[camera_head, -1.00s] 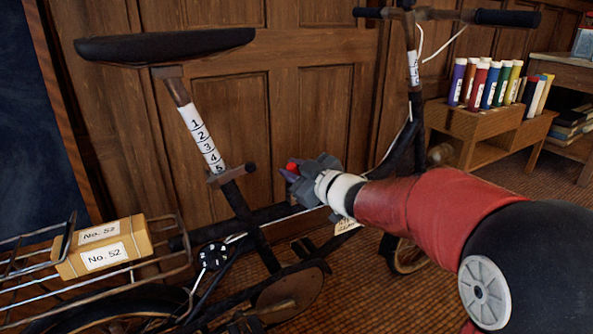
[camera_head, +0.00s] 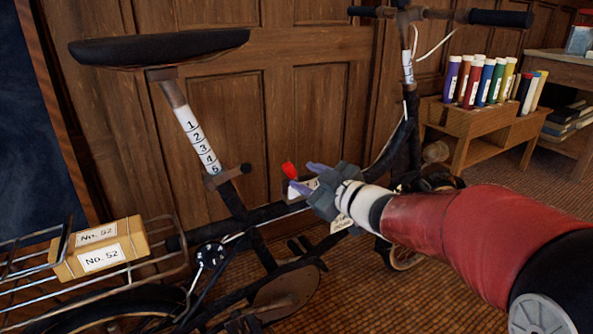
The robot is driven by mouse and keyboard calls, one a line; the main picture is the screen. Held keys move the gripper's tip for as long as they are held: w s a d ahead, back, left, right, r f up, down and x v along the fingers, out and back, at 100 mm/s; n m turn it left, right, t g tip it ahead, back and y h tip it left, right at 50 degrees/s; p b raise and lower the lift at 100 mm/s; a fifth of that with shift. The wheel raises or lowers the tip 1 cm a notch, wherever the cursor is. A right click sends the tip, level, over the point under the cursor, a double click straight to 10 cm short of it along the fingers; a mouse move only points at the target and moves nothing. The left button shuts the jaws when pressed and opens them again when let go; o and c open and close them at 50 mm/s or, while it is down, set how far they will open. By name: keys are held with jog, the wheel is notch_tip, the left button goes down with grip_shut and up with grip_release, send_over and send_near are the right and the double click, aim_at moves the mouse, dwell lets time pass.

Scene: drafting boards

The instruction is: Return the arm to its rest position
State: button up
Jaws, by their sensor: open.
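My gripper (camera_head: 298,178) is at the middle of the view, in front of the bicycle frame. Its two purple-grey fingers stand apart with nothing seen between them. A small red piece (camera_head: 289,170) shows at the fingertips; I cannot tell whether it is part of the gripper or something behind it. My arm (camera_head: 440,225), with a red sleeve, reaches in from the lower right. It hides part of the bicycle (camera_head: 268,215) and its front wheel.
The bicycle's saddle (camera_head: 160,48), numbered seat post (camera_head: 198,140) and handlebar (camera_head: 500,18) rise near the panelled wall. Its rear rack (camera_head: 20,265) holds a box labelled No. 52 (camera_head: 122,242). A wooden stand (camera_head: 462,122) with several coloured tubes is at the right. Carpet (camera_head: 375,295) is clear below my arm.

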jog(key=shift+s+d, duration=0.4)
jog(key=shift+s, duration=0.05)
jog(key=s+d+r+m+t+h+p, duration=0.1)
jog(key=s+d+r+m+h+p, duration=0.2)
jog(key=d+m+h, duration=0.3)
jog(key=s+d+r+m+h+p, duration=0.3)
jog(key=s+d+m+h, duration=0.15)
jog(key=d, duration=0.45)
jog(key=s+f+m+g+p, duration=0.2)
jog(key=s+g, duration=0.1)
jog(key=s, duration=0.7)
jog(key=s+d+f+m+g+h+p, duration=0.1)
jog(key=s+g, duration=0.3)
jog(key=s, duration=0.5)
jog(key=shift+s+f+m+g+p, duration=0.3)
jog(key=shift+s+f+m+p, duration=0.25)
jog(key=shift+f, duration=0.35)
jog(key=shift+w, duration=0.15)
